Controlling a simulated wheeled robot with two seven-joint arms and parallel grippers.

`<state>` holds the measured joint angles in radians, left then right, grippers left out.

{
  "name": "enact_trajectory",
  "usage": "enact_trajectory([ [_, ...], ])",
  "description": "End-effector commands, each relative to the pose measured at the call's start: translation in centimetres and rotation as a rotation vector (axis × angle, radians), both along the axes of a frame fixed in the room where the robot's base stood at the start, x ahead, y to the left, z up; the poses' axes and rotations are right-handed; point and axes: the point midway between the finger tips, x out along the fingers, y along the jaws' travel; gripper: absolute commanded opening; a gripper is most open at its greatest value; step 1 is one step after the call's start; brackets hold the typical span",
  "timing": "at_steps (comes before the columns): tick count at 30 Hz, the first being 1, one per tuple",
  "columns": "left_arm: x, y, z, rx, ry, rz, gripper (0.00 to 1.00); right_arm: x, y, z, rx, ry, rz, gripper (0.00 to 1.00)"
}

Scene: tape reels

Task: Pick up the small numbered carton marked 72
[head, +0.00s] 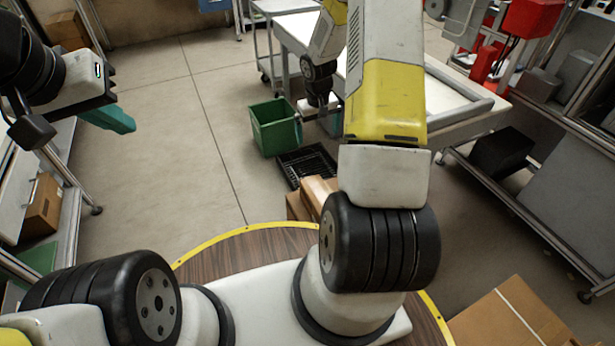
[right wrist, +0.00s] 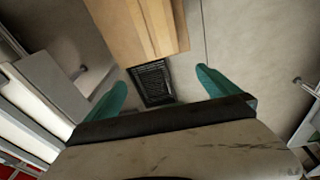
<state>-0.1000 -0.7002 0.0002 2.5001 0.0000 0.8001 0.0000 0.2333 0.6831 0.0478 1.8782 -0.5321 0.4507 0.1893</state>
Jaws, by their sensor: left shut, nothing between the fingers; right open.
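No number 72 can be read on any carton in either view. Brown cartons (head: 316,192) stand on the floor beyond the round table, partly hidden by my right arm. In the right wrist view a brown carton (right wrist: 135,28) lies ahead of the fingers, not between them. My right gripper (right wrist: 162,77) is open and empty, with its teal fingers apart; in the head view its fingers cannot be made out clearly. My left gripper (head: 120,122) is shut and empty at the left, above the floor, apart from any carton.
A green bin (head: 275,127) and a black crate (head: 306,164) stand on the floor; the crate also shows in the right wrist view (right wrist: 152,82). Another carton (head: 42,207) sits on the left shelf, and a large one (head: 525,315) lies lower right. Floor at centre left is clear.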

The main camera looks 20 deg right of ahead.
Motion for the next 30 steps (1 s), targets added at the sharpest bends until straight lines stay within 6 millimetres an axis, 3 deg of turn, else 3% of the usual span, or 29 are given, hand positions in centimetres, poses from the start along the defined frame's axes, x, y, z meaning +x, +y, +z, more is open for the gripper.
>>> enact_trajectory([
  [1,0.0,0.0,0.0,0.0,0.0,0.0,0.0,0.0,-0.3,-3.2,0.006,0.027,0.003,1.0],
  [6,0.0,0.0,0.0,0.0,0.0,0.0,0.0,-0.5,-0.9,-12.3,0.025,0.082,0.018,1.0],
  [12,0.0,0.0,0.0,0.0,0.0,0.0,0.0,-2.1,-0.8,-20.1,0.051,0.125,0.032,1.0],
  [15,0.0,0.0,0.0,0.0,0.0,0.0,0.0,-2.8,-0.7,-22.2,0.06,0.136,0.034,1.0],
  [30,0.0,0.0,0.0,0.0,0.0,0.0,0.0,-3.7,-0.5,-28.3,0.065,0.144,0.038,1.0],
])
